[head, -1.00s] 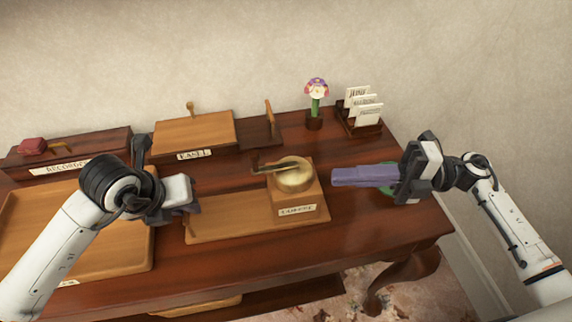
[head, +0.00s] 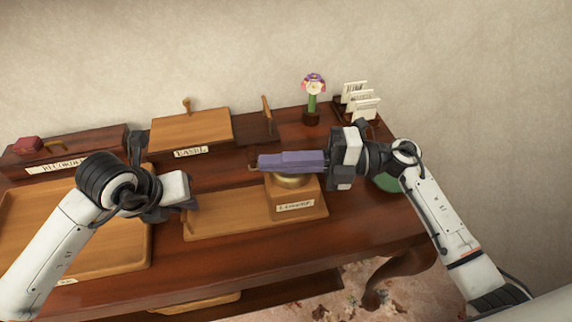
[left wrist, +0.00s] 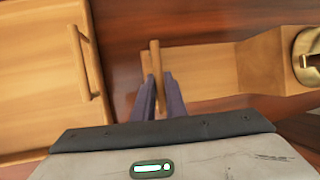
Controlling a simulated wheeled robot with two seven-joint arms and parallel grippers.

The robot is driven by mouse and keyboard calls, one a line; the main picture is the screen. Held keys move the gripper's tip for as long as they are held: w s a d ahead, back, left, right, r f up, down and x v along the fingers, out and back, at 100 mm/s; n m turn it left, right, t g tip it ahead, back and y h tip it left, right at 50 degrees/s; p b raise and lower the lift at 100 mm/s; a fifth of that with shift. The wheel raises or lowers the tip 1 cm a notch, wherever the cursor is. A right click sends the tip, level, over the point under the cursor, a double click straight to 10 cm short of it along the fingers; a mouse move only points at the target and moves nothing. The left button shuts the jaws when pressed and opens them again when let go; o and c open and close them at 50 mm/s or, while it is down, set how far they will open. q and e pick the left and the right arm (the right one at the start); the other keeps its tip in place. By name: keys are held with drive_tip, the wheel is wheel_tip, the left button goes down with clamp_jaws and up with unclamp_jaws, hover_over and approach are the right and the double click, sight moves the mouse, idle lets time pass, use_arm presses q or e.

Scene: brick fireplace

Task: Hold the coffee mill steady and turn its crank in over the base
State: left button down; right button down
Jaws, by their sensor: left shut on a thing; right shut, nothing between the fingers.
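The coffee mill (head: 295,204) is a labelled wooden box with a brass dome (head: 290,183) on the right end of a long wooden base (head: 225,219). My left gripper (head: 187,206) is shut on the upright wooden handle (left wrist: 156,62) at the base's left end. My right gripper (head: 262,161) is shut and empty, its purple fingers lying across above the dome and reaching left. They hide most of the crank (head: 252,165); only its left end shows beside the fingertips. Whether they touch it I cannot tell. The brass dome also shows at the right edge of the left wrist view (left wrist: 306,62).
A wooden tray (head: 130,252) lies left of the base. Behind stand the recorder box (head: 75,146), the easel box (head: 190,128), a flower (head: 312,100) and a card rack (head: 358,108). A green round thing (head: 386,182) sits under my right arm.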

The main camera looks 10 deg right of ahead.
drive_tip(key=shift+w, duration=0.1)
use_arm(q)
drive_tip(key=shift+d, duration=0.1)
use_arm(e)
drive_tip(key=shift+w+a, duration=0.3)
drive_tip(key=shift+w, duration=0.15)
drive_tip(key=shift+d, duration=0.1)
drive_tip(key=s+d, duration=0.2)
drive_tip(key=d, duration=0.9)
drive_tip(key=shift+s+d, duration=0.15)
drive_tip(key=shift+d, duration=0.15)
use_arm(q)
drive_tip(key=c, duration=1.7)
unclamp_jaws()
drive_tip(key=shift+r, duration=0.1)
